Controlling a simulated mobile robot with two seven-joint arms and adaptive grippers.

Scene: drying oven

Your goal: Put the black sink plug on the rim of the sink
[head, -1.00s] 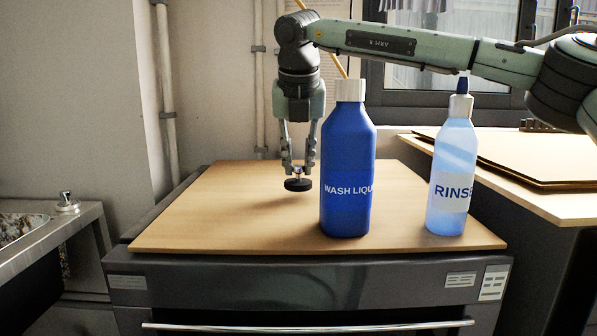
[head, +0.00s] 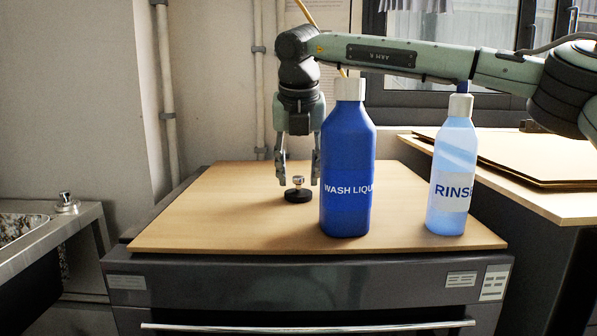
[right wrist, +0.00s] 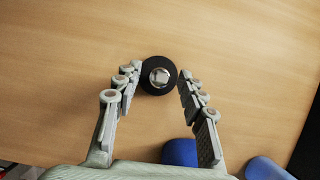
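The black sink plug (head: 298,195), a black disc with a metal knob, rests on the wooden board on top of the oven. It also shows in the right wrist view (right wrist: 158,76), between and just beyond the fingertips. My right gripper (head: 298,180) is open above and around the plug's knob, with a finger on each side and no contact visible. It also shows in the right wrist view (right wrist: 158,82). The metal sink (head: 45,235) is at the left edge, with a metal fitting (head: 67,203) on its rim. My left gripper is not in view.
A blue wash liquid bottle (head: 347,165) stands just right of my right gripper, partly in front of it. A rinse bottle (head: 452,170) stands further right. The board's (head: 200,225) left part is clear. A gap separates oven and sink.

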